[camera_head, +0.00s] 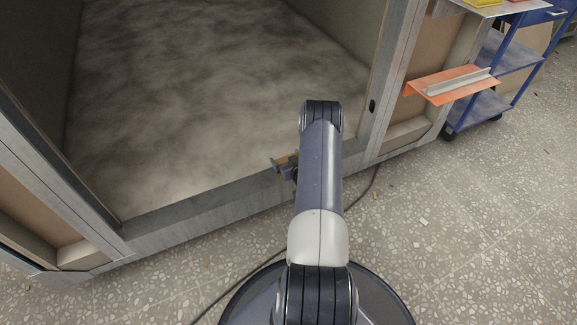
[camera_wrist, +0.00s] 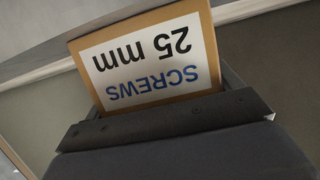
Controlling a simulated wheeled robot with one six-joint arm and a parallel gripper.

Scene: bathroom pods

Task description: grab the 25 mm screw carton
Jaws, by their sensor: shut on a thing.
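The 25 mm screw carton (camera_wrist: 150,58) is a brown cardboard box with a white label. The label reads "SCREWS 25 mm" and shows upside down in the wrist view. My gripper (camera_wrist: 165,120) is shut on the carton, with a dark jaw across the lower part of the wrist view. In the head view my gripper (camera_head: 286,166) is just left of my arm, over the pod's front sill. Only a small brown bit of the carton shows there; my gripper and arm hide most of it.
The pod's grey sill (camera_head: 200,218) and its upright frame (camera_head: 388,80) are close to my arm. A blue trolley (camera_head: 505,60) stands at the upper right, beside an orange shelf (camera_head: 450,85). A dark cable (camera_head: 235,285) lies on the speckled floor. Floor at the right is mostly clear.

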